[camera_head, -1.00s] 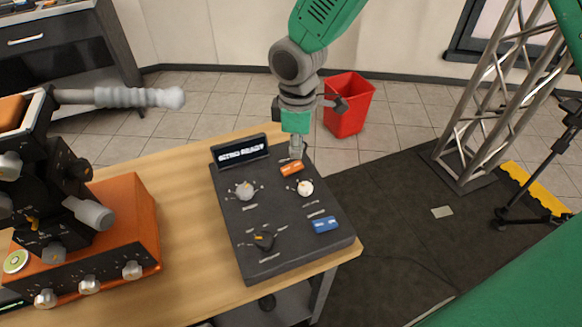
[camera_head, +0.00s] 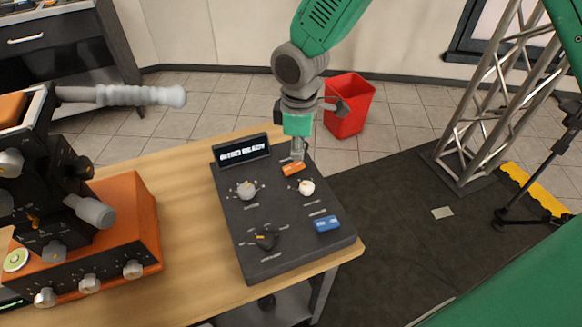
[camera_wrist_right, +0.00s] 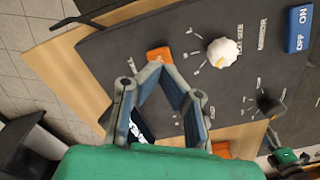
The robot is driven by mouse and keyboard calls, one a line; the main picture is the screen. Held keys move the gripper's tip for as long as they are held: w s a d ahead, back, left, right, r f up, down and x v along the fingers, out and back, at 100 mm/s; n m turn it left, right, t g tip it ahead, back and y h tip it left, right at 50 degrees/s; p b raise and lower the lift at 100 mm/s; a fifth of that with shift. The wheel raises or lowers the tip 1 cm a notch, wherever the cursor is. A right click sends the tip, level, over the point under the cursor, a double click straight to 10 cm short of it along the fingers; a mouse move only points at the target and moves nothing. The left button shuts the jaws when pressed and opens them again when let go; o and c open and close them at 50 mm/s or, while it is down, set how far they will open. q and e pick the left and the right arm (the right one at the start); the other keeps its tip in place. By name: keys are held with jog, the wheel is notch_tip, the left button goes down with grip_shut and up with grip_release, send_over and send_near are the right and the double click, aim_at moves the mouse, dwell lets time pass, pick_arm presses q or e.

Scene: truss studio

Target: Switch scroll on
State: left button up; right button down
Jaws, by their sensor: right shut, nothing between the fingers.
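The dark control panel (camera_head: 285,250) lies on the wooden table. An orange rocker switch (camera_head: 292,169) sits near its far right corner, with a white knob beside it. A blue rocker switch (camera_head: 327,224) is at the near right; in the right wrist view this blue switch (camera_wrist_right: 299,30) reads ON and OFF. I cannot read a scroll label. My right gripper (camera_head: 297,157) is shut and empty, pointing down just behind the orange switch. In the right wrist view its fingertips (camera_wrist_right: 159,66) meet at the orange switch's edge (camera_wrist_right: 159,53); contact is unclear.
The panel also carries a lit display (camera_head: 241,151), a grey knob (camera_head: 246,190) and a black knob (camera_head: 266,240). An orange machine (camera_head: 125,215) stands at left on the table. A red bin (camera_head: 348,104) is on the floor behind. Bare tabletop (camera_head: 190,205) lies between machine and panel.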

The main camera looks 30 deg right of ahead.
jog(key=shift+d+f, duration=0.45)
jog(key=shift+d, duration=0.1)
pick_arm(q)
jog(key=shift+d, duration=0.45)
jog(key=shift+f, duration=0.1)
pick_arm(e)
jog(key=shift+a+f, duration=0.1)
jog(key=shift+a, duration=0.05)
pick_arm(q)
jog(key=shift+a+f, duration=0.15)
jog(key=shift+a, duration=0.2)
pick_arm(e)
jog(key=shift+a+f, duration=0.1)
jog(key=shift+a, duration=0.15)
